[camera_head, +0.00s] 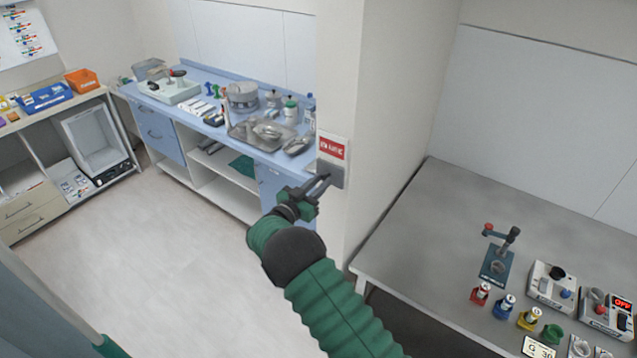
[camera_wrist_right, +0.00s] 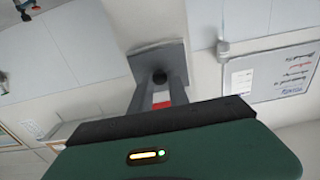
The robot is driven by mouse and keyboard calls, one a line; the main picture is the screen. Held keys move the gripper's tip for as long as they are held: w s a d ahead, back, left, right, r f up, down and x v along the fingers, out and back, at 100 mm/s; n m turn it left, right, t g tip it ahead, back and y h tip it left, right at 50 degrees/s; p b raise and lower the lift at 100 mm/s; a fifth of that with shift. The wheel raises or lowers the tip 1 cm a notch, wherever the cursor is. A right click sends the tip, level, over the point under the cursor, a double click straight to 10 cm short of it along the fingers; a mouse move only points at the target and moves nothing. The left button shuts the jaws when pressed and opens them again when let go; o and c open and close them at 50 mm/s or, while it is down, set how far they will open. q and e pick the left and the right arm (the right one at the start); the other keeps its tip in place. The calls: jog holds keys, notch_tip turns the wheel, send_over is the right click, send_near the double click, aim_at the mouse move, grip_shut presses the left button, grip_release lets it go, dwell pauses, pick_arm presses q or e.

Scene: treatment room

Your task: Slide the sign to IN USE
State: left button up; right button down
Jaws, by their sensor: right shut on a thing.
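The sign (camera_head: 332,148) is on the end face of the wall in the middle of the head view. It shows a red panel with white lettering too small to read surely. A grey cover plate (camera_head: 333,174) sits at its lower part. My right gripper (camera_head: 318,187) reaches up to this plate. In the right wrist view the plate (camera_wrist_right: 172,58) has a dark round knob (camera_wrist_right: 159,76), and my right gripper's fingers (camera_wrist_right: 159,84) are shut on it. A bit of red and white shows between the fingers. My left gripper is not in view.
A grey table (camera_head: 410,245) with several devices and small coloured bottles is at the right. The floor (camera_head: 130,250) at the left is clear. A whiteboard (camera_wrist_right: 270,72) shows in the wrist view.

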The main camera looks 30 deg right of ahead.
jog(key=shift+f, duration=0.1)
jog(key=c, duration=1.4)
grip_release()
jog(key=shift+f, duration=0.1)
jog(key=shift+c, duration=0.2)
jog(key=shift+o, duration=0.8)
jog(key=shift+w+d+f, duration=0.15)
jog(key=shift+w+d, duration=0.05)
jog(key=shift+w, duration=0.05)
jog(key=b+v, duration=0.5)
jog(key=v, duration=1.2)
jog(key=shift+d, duration=0.15)
